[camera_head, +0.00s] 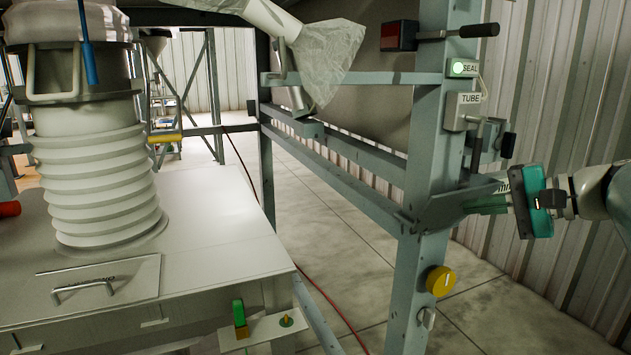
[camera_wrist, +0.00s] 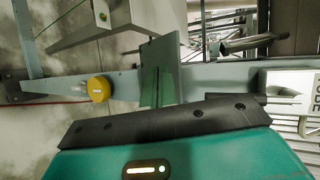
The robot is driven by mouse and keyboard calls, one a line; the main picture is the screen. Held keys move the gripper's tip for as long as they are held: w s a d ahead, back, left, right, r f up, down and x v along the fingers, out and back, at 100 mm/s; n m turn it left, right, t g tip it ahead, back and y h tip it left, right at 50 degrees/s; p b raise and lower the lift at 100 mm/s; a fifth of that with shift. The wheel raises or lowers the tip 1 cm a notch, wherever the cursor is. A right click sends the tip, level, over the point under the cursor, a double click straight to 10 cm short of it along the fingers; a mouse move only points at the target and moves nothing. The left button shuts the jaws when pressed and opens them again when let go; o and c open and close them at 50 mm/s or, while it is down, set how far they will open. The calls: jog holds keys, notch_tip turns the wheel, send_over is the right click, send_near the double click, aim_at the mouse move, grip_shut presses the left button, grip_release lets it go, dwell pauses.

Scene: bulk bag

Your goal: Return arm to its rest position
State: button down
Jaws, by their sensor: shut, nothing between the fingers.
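My gripper (camera_head: 484,204) is at the right of the head view, teal-bodied, with its fingers pointing left toward the grey frame post (camera_head: 430,150). The fingers are together and hold nothing. They appear close to a grey bracket on the post, but I cannot tell whether they touch it. In the wrist view, my gripper (camera_wrist: 157,88) shows its fingers beyond the dark edge of the teal body. Part of my pale arm shows at the right edge of the head view.
A yellow knob (camera_head: 440,281) sits low on the post; it also shows in the wrist view (camera_wrist: 98,89). TUBE (camera_head: 468,108) and SEAL (camera_head: 463,68) fittings sit above my gripper. A white bellows (camera_head: 97,185) stands at left. A corrugated wall (camera_head: 570,90) lies behind.

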jog(key=s+a+f+n+g+h, duration=0.1)
jog(key=s+a+f, duration=0.1)
jog(key=a+f, duration=0.15)
jog(key=s+a+f+g+h, duration=0.2)
jog(key=s+a+f, duration=0.1)
jog(key=a, duration=0.2)
jog(key=s+a+f+n+h, duration=0.3)
jog(key=s+f+n, duration=0.1)
jog(key=s+f, duration=0.3)
jog(key=s+a+f+n+h, duration=0.3)
jog(key=s+f+n+h, duration=0.1)
jog(key=s+f, duration=0.3)
jog(key=shift+s+f, duration=0.2)
jog(key=shift+f, duration=0.35)
jog(key=shift+a, duration=0.1)
